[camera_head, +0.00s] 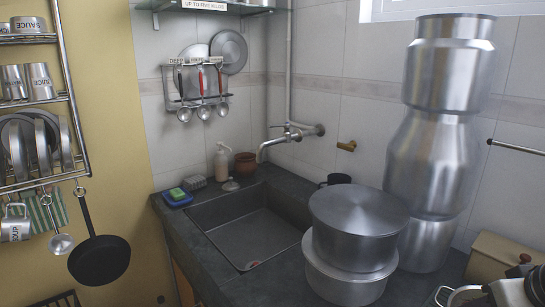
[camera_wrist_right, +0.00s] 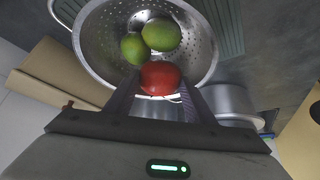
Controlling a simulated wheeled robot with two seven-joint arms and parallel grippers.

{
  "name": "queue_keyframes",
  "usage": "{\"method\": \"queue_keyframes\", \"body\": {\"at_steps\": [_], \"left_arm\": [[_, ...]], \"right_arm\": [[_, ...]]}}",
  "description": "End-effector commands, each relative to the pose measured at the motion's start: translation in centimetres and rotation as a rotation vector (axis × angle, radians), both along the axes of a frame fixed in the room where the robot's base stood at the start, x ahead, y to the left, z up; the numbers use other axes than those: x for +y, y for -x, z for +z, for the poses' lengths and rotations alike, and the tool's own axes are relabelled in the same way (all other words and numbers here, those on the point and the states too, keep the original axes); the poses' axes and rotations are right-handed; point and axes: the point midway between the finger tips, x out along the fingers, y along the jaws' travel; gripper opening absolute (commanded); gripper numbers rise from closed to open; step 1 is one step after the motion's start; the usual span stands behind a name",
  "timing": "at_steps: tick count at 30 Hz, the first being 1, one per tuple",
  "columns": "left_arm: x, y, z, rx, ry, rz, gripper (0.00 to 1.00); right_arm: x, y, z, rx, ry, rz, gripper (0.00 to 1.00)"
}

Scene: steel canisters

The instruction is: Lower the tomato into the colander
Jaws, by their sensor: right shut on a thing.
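In the right wrist view, the red tomato (camera_wrist_right: 160,77) is between the two dark fingers of my right gripper (camera_wrist_right: 159,97), which is shut on it. The steel colander (camera_wrist_right: 97,45), with holes in its wall, lies beyond and beneath the fingers. The tomato overlaps the colander's near side in this view; its height above the bottom cannot be told. Two green fruits lie inside the colander, one (camera_wrist_right: 161,34) at the upper right and one (camera_wrist_right: 133,48) just left of the tomato. My left gripper is not in view.
A tall stack of steel canisters (camera_head: 434,160) and lidded pots (camera_head: 357,212) stand on the dark counter beside the sink (camera_head: 245,225). In the wrist view, a cardboard-brown box (camera_wrist_right: 55,75) is left of the colander and a steel pot (camera_wrist_right: 230,103) is right.

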Motion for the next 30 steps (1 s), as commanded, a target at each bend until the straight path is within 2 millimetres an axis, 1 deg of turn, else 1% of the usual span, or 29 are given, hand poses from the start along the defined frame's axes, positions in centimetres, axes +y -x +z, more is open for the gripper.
{"method": "queue_keyframes", "body": {"at_steps": [8, 9, 11, 12, 13, 25, 26, 30], "left_arm": [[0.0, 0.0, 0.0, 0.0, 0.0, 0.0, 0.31], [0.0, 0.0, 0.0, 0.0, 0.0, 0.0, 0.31], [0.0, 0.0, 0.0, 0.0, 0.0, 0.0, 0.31], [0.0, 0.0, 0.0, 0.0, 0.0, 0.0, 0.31], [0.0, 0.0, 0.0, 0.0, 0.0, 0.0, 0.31], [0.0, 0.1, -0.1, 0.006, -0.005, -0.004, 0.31], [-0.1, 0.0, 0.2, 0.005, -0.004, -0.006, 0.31], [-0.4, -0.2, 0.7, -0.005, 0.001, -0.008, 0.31]], "right_arm": [[0.0, 0.0, -0.1, -0.001, 0.0, 0.0, 0.25], [0.0, 0.0, -0.1, -0.001, 0.0, 0.0, 0.52], [0.0, 0.0, -0.1, -0.001, -0.001, 0.001, 0.63], [0.0, 0.0, -0.1, -0.001, -0.001, 0.001, 0.69], [0.0, 0.0, -0.1, -0.002, -0.001, 0.001, 0.71], [0.1, 0.0, -0.1, -0.001, -0.002, 0.001, 0.71], [0.0, 0.1, 0.2, -0.002, 0.001, 0.001, 0.71], [0.0, 1.6, 2.5, -0.001, 0.006, 0.002, 0.71]]}}
